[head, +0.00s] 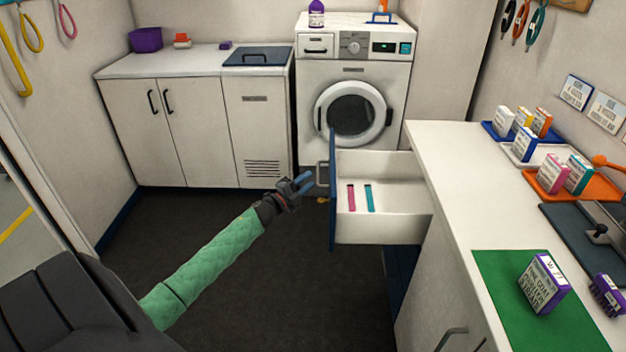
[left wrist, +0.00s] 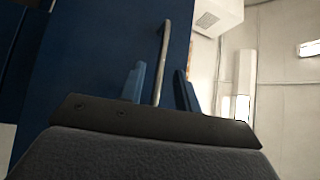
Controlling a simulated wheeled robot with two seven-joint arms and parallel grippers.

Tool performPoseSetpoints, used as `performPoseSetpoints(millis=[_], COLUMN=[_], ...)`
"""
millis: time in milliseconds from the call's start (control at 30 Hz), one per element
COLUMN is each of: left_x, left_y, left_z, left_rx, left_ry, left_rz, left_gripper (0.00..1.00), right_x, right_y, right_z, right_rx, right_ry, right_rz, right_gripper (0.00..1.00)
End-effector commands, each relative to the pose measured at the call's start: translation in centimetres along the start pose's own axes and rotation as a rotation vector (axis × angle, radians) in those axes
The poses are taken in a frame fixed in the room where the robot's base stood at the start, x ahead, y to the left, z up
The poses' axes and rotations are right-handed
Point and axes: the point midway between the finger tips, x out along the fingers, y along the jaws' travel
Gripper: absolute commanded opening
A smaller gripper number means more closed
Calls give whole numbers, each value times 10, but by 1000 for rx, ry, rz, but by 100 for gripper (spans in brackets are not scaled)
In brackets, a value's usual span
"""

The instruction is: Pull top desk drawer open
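The top desk drawer (head: 385,226) is pulled out from the right-hand desk, so its white inside shows. A pink strip and a teal strip lie in it. Its blue front faces left and carries a bar handle (head: 322,174). My left gripper (head: 303,182) is just left of the handle in the head view. In the left wrist view the two blue fingers (left wrist: 160,90) are spread apart, with the handle (left wrist: 162,60) showing between them in the picture. I cannot tell whether a finger touches it. My right gripper is in neither view.
The desk top (head: 450,165) bears trays with small boxes and a green mat (head: 500,290) with a purple-and-white box (head: 543,284). A washing machine (head: 352,90) and a white cabinet (head: 180,120) stand at the back. The dark floor (head: 290,290) left of the drawer is clear.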

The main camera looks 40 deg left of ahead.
Motion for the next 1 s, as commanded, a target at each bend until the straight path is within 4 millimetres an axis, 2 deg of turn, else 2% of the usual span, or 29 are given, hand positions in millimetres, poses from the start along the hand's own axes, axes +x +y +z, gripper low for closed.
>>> performPoseSetpoints(millis=[100, 300, 833, 1000], left_x=[-12, -21, -22, -22], left_y=[1, 0, 0, 0], left_z=[0, 0, 0, 0], left_rx=[0, 0, 0, 0], left_ry=[0, 0, 0, -1], left_rz=[1, 0, 0, 0], left_gripper=[32, 32, 32, 32], right_x=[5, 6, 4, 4], right_y=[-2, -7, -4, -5], right_z=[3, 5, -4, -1], right_rx=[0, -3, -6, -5], right_ry=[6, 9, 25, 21], right_rz=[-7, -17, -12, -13], right_gripper=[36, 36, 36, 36])
